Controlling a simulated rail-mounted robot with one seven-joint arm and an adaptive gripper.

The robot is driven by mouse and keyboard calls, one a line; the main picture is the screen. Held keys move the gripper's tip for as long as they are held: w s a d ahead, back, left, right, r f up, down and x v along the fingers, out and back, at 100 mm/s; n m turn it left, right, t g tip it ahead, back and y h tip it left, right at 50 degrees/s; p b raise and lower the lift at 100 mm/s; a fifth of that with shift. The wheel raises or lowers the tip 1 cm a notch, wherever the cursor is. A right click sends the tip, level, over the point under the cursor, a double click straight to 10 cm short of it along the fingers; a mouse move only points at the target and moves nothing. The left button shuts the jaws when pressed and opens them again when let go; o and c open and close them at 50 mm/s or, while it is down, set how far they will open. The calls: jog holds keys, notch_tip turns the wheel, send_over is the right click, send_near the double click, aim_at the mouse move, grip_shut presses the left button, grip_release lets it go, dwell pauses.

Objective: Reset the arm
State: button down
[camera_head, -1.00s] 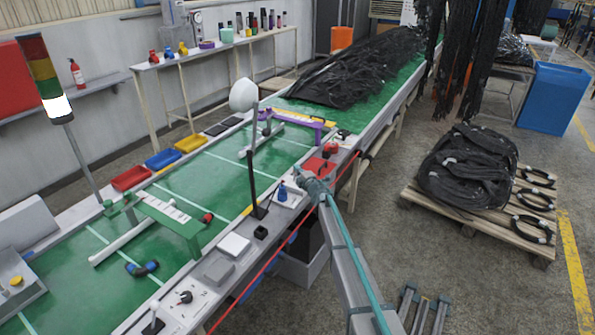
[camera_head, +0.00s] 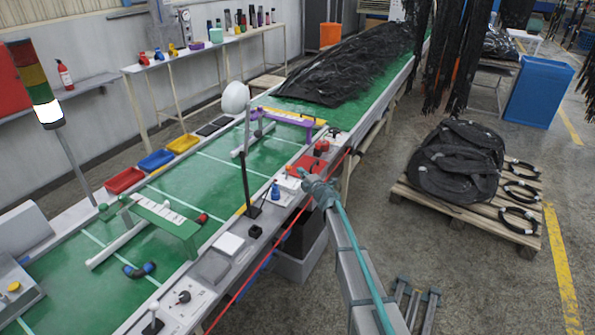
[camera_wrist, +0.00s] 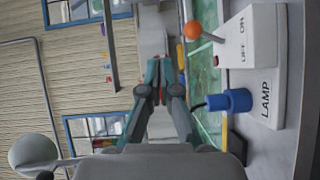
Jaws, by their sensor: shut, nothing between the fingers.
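My arm reaches up from the bottom of the head view, and its teal end (camera_head: 318,190) is over the near edge of the green conveyor (camera_head: 205,215). The fingers are hard to make out there. In the wrist view, my gripper (camera_wrist: 162,66) shows its teal fingers pointing away from the camera, with the tips together and nothing between them. A white switch box (camera_wrist: 252,60) marked LAMP, with an orange-knobbed lever, is to the right of the fingers. A blue cylindrical part (camera_wrist: 232,101) is beside the box, apart from the fingers.
A black pole (camera_head: 247,165) with a white globe (camera_head: 235,97) stands left of my arm. A red cable (camera_head: 280,245) runs along the conveyor edge. A pallet (camera_head: 470,210) holds coiled hoses. Open floor lies around the pallet.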

dwell(0.3)
jog(key=s+d+f+m+g+h, duration=0.1)
jog(key=s+d+f+m+h, duration=0.35)
jog(key=d+f+m, duration=0.2)
jog(key=s+d+f+m+g+h, duration=0.1)
jog(key=s+d+f+m+h, duration=0.2)
jog(key=d+f+m+h, duration=0.3)
jog(key=s+d+f+m+g+h, duration=0.1)
jog(key=s+d+f+m+g, duration=0.25)
jog(key=s+f, duration=0.6)
jog(key=s+d+f+m+g, duration=0.2)
jog(key=s+d+f+g, duration=0.3)
jog(key=s, duration=0.8)
jog(key=s+f+m+g+y, duration=0.1)
jog(key=s+f+g, duration=0.2)
jog(key=s, duration=1.4)
jog(key=s+f+m+g+b, duration=0.1)
jog(key=s+f+m+g, duration=0.1)
jog(key=s, duration=1.5)
jog(key=s+f+m+g+y+b, duration=0.1)
jog(key=s+f+g, duration=0.3)
jog(key=s, duration=1.4)
jog(key=shift+m+g+y, duration=0.35)
jog(key=shift+m+g, duration=0.35)
jog(key=shift+g, duration=0.55)
